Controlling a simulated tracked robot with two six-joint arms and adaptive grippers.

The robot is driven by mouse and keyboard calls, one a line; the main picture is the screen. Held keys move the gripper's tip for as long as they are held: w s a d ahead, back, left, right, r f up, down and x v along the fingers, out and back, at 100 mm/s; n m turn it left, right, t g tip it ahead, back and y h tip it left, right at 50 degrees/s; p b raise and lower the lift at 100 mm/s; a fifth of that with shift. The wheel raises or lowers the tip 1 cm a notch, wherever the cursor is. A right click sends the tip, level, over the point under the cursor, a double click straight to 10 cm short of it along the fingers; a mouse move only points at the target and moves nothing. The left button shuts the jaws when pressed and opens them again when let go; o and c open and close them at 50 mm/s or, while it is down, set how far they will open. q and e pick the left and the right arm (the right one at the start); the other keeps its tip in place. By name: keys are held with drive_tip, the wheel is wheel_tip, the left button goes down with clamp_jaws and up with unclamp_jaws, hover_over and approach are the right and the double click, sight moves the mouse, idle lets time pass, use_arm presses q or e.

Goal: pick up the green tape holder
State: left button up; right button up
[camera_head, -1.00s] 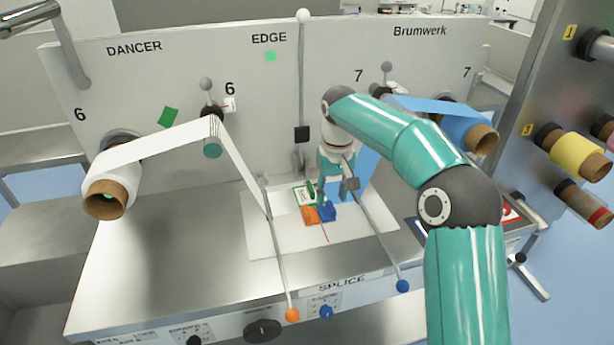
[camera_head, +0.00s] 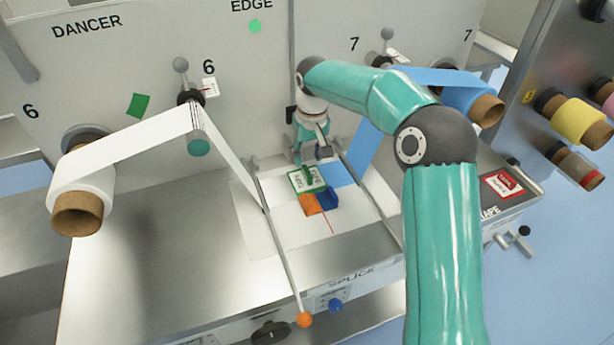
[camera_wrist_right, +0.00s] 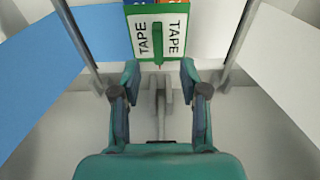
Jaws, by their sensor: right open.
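The green tape holder (camera_head: 305,181) lies on the white splice sheet in the head view. It is a white card with a green border, a green upright grip and TAPE lettering. In the right wrist view the holder (camera_wrist_right: 176,46) is at the top centre, just beyond the fingertips. My right gripper (camera_head: 312,157) is behind the holder in the head view. In the wrist view the right gripper (camera_wrist_right: 160,76) is open and empty, its fingers spread to either side of the line of the grip. My left gripper is not in view.
Thin rods flank the splice sheet (camera_head: 335,224); one ends in an orange ball (camera_head: 304,320). White web (camera_head: 150,138) and blue web (camera_head: 366,148) run down either side.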

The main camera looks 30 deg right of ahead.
sight(307, 171)
wheel_tip(307, 171, down, 2)
drive_tip(key=shift+w+f, duration=0.1)
drive_tip(key=shift+f, duration=0.1)
drive_tip(key=f, duration=0.1)
drive_tip(key=f+p, duration=0.1)
drive_tip(key=f, duration=0.1)
drive_tip(key=w+f+p, duration=0.1)
drive_tip(key=shift+d+f, duration=0.25)
drive_tip(key=shift+w+f, duration=0.1)
drive_tip(key=shift+f, duration=0.2)
clamp_jaws()
